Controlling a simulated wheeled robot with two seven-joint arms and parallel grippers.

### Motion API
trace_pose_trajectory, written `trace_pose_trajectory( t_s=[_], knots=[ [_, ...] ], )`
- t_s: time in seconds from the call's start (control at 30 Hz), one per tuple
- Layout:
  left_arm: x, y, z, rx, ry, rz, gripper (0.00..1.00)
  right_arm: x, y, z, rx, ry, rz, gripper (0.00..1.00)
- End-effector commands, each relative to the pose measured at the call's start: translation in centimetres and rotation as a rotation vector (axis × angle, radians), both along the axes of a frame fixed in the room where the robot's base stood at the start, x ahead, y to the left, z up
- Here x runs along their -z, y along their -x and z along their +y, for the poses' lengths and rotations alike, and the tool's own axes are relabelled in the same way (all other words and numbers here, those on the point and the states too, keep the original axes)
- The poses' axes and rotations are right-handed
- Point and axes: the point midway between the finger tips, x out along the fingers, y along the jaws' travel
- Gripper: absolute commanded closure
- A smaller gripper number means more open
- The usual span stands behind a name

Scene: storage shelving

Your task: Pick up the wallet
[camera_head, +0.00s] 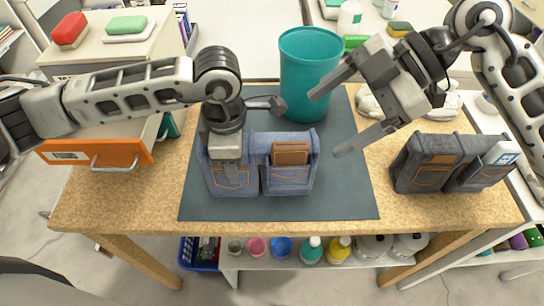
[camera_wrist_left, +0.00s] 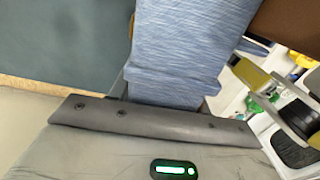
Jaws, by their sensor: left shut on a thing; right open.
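A brown wallet (camera_head: 290,153) sits upright in the right pocket of a blue denim pocket organizer (camera_head: 287,183), its upper part showing above the pocket edge. The organizer stands on a dark mat. My left gripper (camera_head: 226,158) is over the organizer's left pocket, shut on the denim; its fingertips are partly hidden. In the left wrist view, the blue denim (camera_wrist_left: 185,50) fills the middle, close to the gripper. My right gripper (camera_head: 326,124) is open and empty, up and right of the wallet, its fingers pointing left and apart from it.
A teal bin (camera_head: 307,75) stands behind the organizer. A dark grey denim organizer (camera_head: 432,165) holding a white and blue item stands at right. An open orange-fronted drawer (camera_head: 95,153) is at left. The dark mat (camera_head: 345,195) is clear at front right.

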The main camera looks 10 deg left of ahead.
Motion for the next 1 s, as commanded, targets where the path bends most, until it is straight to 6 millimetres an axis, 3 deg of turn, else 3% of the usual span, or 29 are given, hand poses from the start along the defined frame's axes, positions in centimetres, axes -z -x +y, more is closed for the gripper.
trace_pose_trajectory(
  t_s=[0.1, 0.2, 0.5, 0.7, 1.0],
  knots=[
    [-0.1, 0.0, -0.1, 0.001, 0.002, -0.001, 0.9, -1.9, 0.7, 2.9, -0.278, 0.07, -0.21, 0.2],
    [-0.1, 0.0, -0.1, 0.001, 0.002, -0.001, 0.9, -2.7, 1.3, 4.4, -0.52, 0.155, -0.374, 0.2],
    [-0.1, 0.0, -0.1, 0.0, 0.002, -0.001, 0.9, -4.4, 1.2, 5.6, -1.061, 0.425, -0.66, 0.2],
    [-0.1, 0.0, -0.1, 0.0, 0.003, -0.002, 0.9, -4.2, 0.8, 5.3, -1.181, 0.498, -0.698, 0.2],
    [-0.1, -0.1, -0.1, 0.0, 0.002, -0.003, 0.9, 0.7, 0.9, 5.4, -1.187, 0.498, -0.699, 0.2]
  ],
)
